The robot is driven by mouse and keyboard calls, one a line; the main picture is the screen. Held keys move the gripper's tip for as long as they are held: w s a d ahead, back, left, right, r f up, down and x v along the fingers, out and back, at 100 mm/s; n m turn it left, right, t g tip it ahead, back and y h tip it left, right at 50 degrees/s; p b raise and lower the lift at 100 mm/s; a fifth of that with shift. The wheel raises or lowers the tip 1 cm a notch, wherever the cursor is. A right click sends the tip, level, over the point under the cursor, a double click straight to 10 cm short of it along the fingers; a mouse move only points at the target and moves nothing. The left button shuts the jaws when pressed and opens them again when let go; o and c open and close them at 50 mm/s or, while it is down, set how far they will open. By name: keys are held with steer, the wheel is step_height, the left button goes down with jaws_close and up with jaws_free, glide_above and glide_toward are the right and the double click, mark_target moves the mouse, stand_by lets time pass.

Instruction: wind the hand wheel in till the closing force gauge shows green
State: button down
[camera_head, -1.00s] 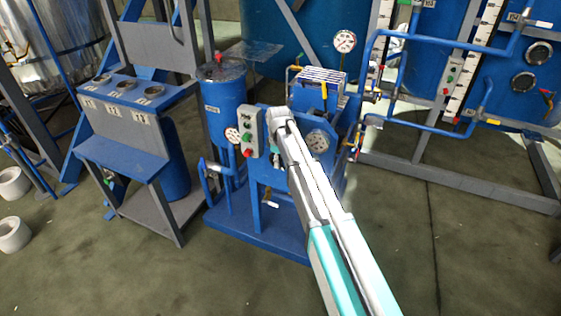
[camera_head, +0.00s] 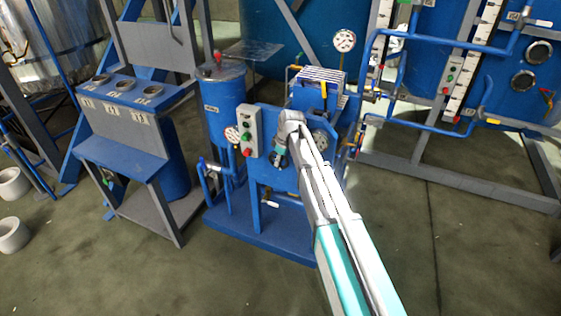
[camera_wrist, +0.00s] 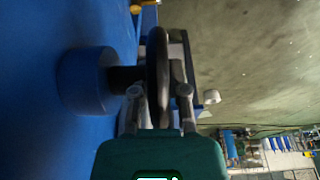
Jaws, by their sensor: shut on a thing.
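In the wrist view the hand wheel (camera_wrist: 158,62) shows edge-on as a dark rim on a dark shaft, which comes out of a blue round housing (camera_wrist: 84,80). My gripper (camera_wrist: 160,92) is shut on the wheel's rim, one finger on each side. In the head view my gripper (camera_head: 281,157) is at the front of the blue press unit, and the wheel is hidden or too small to make out. A small white dial (camera_head: 232,134) sits left of the control box. I cannot read it, see green on it, or tell whether it is the closing force gauge.
A grey control box (camera_head: 249,132) with red and green buttons is close to my gripper on the left. A blue tank (camera_head: 222,105) stands behind it. A grey round part (camera_head: 321,139) is partly behind my arm. Open floor (camera_head: 440,260) lies in front.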

steer(key=shift+s, duration=0.25)
steer(key=c, duration=0.7)
jaws_free()
steer(key=shift+a, duration=0.1)
steer(key=shift+o, duration=0.3)
steer(key=shift+w, duration=0.1)
steer(key=shift+w+r, duration=0.1)
